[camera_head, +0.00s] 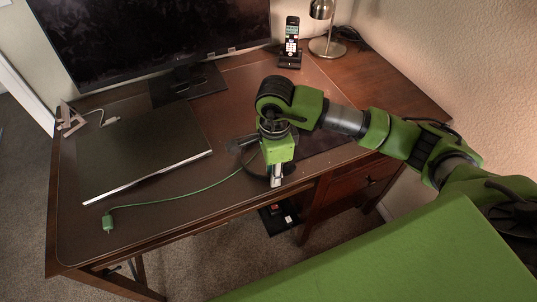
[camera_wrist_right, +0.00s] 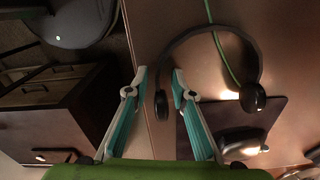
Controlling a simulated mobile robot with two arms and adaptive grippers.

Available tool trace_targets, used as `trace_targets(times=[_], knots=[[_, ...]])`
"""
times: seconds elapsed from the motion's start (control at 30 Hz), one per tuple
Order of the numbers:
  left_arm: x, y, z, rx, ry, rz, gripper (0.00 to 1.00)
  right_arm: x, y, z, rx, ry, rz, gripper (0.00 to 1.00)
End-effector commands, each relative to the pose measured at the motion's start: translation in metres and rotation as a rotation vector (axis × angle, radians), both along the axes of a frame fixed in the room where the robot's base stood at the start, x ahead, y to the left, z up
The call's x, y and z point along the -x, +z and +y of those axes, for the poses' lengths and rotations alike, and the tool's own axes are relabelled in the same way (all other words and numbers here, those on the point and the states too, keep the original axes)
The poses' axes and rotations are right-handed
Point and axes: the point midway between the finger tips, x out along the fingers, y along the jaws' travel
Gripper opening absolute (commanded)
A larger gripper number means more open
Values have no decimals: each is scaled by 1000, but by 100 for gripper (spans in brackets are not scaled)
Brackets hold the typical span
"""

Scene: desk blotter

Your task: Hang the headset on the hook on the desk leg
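The black headset lies on the desk (camera_head: 150,215), near its front edge. In the right wrist view its thin band arches at the top, with one ear cup (camera_wrist_right: 252,97) at the right and the other (camera_wrist_right: 162,104) seen between my right fingers. My right gripper (camera_wrist_right: 160,74) is open there, its fingers apart on either side of that ear cup; I cannot tell whether they touch it. In the head view my right gripper (camera_head: 275,182) points down at the desk's front edge, and my arm largely hides the headset. The hook cannot be made out. My left gripper is out of view.
A laptop (camera_head: 150,145) lies at left, with a green cable (camera_head: 165,203) running from its plug end toward the headset. A mouse (camera_wrist_right: 240,142) sits on a dark pad. A monitor, phone and lamp (camera_head: 327,45) stand behind. Drawers (camera_head: 350,188) are at right, below the desktop.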

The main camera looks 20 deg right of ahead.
Motion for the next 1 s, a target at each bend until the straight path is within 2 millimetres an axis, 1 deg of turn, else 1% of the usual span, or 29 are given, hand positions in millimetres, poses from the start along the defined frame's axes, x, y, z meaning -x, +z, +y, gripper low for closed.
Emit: trace_targets(times=[0.03, 0.07, 0.1, 0.43, 0.57, 0.67, 0.8, 0.87, 1.0], knots=[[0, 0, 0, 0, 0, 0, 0, 0, 0, 0, 0, 0, 0, 10], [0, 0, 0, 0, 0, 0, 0, 0, 0, 0, 0, 0, 0, 3], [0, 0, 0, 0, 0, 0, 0, 0, 0, 0, 0, 0, 0, 0], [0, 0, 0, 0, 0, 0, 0, 0, 1, 0, -1, 1, 0, 0], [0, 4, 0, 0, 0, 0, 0, 0, 6, 0, -1, 1, -1, 0], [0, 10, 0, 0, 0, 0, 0, -1, 15, 0, -1, 2, -1, 0], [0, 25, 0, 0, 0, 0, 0, -1, 39, 0, -1, 3, -2, 0], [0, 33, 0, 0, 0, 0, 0, 9, 50, 3, 0, 6, 0, 0], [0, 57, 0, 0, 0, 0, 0, 35, 84, 10, -1, 8, -1, 0]])
